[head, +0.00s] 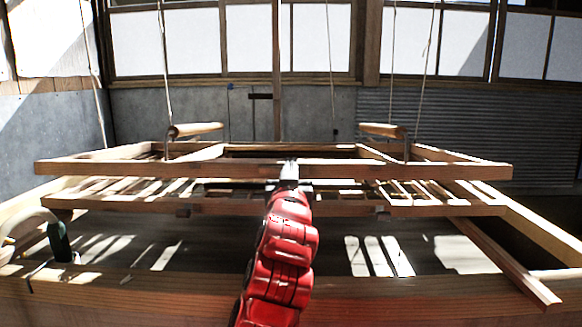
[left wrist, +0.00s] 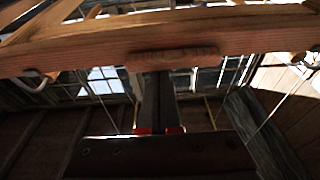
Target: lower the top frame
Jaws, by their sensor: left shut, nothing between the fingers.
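The top frame (head: 420,170) is a pale wooden rectangle that hangs level above a slatted lower frame (head: 430,210). A gap shows between the two. My left gripper (head: 290,170) is at the middle of the top frame's front bar, its arm coming up from below. In the left wrist view the fingers (left wrist: 158,82) are shut and empty. Their tips are against or just under the bar (left wrist: 80,57), by a small wooden block (left wrist: 175,56) on it. I cannot tell whether they touch. My right gripper is in neither view.
Ropes (head: 164,70) hang near wooden handles (head: 196,129) (head: 383,130) on the frame's left and right. A wooden vat's front rim (head: 400,292) spans the bottom. A loose-looking bar (head: 505,262) slants at right. A dark green object (head: 59,241) stands at left.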

